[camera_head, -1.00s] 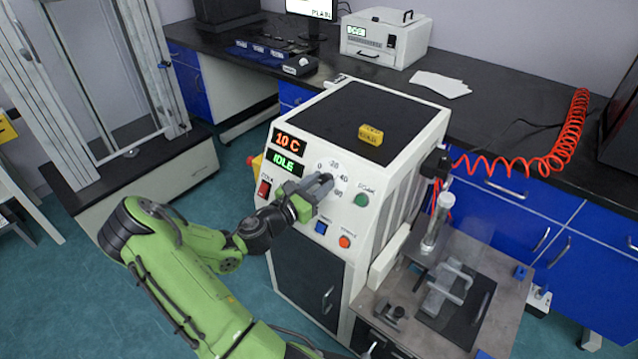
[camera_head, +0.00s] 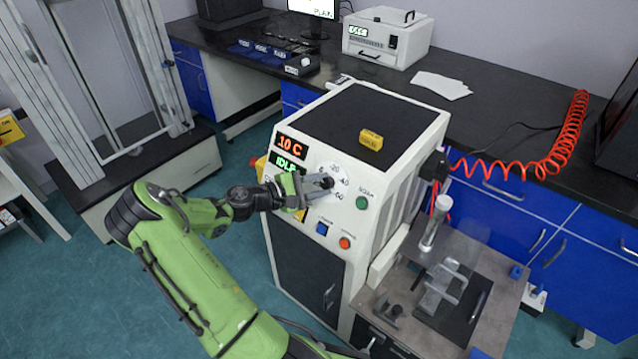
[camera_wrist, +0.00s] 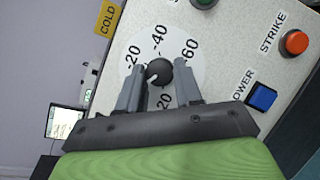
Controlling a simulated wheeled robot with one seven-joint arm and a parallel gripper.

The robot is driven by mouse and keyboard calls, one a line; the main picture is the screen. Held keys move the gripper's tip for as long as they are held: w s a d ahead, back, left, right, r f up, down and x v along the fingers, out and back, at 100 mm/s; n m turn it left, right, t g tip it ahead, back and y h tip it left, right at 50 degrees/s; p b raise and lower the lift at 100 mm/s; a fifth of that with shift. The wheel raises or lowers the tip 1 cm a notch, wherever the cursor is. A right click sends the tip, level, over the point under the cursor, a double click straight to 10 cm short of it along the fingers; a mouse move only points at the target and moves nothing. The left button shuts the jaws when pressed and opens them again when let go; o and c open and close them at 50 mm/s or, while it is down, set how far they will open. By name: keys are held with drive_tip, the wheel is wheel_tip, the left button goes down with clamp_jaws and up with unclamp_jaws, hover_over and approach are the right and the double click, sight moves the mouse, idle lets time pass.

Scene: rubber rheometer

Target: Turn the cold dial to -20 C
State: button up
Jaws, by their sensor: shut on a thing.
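The cold dial (camera_wrist: 159,71) is a round black knob with a white mark, on a pale disc with printed numbers such as -20, -40 and -60. In the wrist view its mark points to the lower left, between 20 and -20. My gripper (camera_wrist: 161,76) is shut on the knob, one grey finger on each side; the left finger hides part of the scale. The orange display (camera_head: 290,146) reads 10 C, apparently with a minus sign.
A green button (camera_head: 362,202), blue button (camera_head: 321,228) and orange button (camera_head: 344,242) sit close to the dial. A green IDLE display (camera_head: 289,170) is partly covered by my arm.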

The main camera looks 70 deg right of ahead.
drive_tip(key=m+y, duration=0.1)
drive_tip(key=m, duration=0.1)
drive_tip(key=m+y, duration=0.1)
drive_tip(key=m, duration=0.1)
drive_tip(key=m+y, duration=0.1)
drive_tip(key=m, duration=0.1)
drive_tip(key=shift+d+r+m+t+p, duration=0.15)
drive_tip(key=shift+r+m+t+p, duration=0.1)
drive_tip(key=shift+m+t+p, duration=0.15)
drive_tip(key=m+t+y, duration=0.1)
drive_tip(key=m, duration=0.1)
drive_tip(key=m+t+b, duration=0.1)
drive_tip(key=m, duration=0.2)
drive_tip(key=shift+r+y, duration=0.15)
drive_tip(key=shift+y, duration=0.25)
drive_tip(key=shift+m, duration=0.3)
drive_tip(key=o, duration=1)
drive_tip(key=shift+r, duration=0.1)
drive_tip(key=p+v, duration=0.4)
drive_tip(key=v, duration=1.1)
drive_tip(key=shift+r+p, duration=0.35)
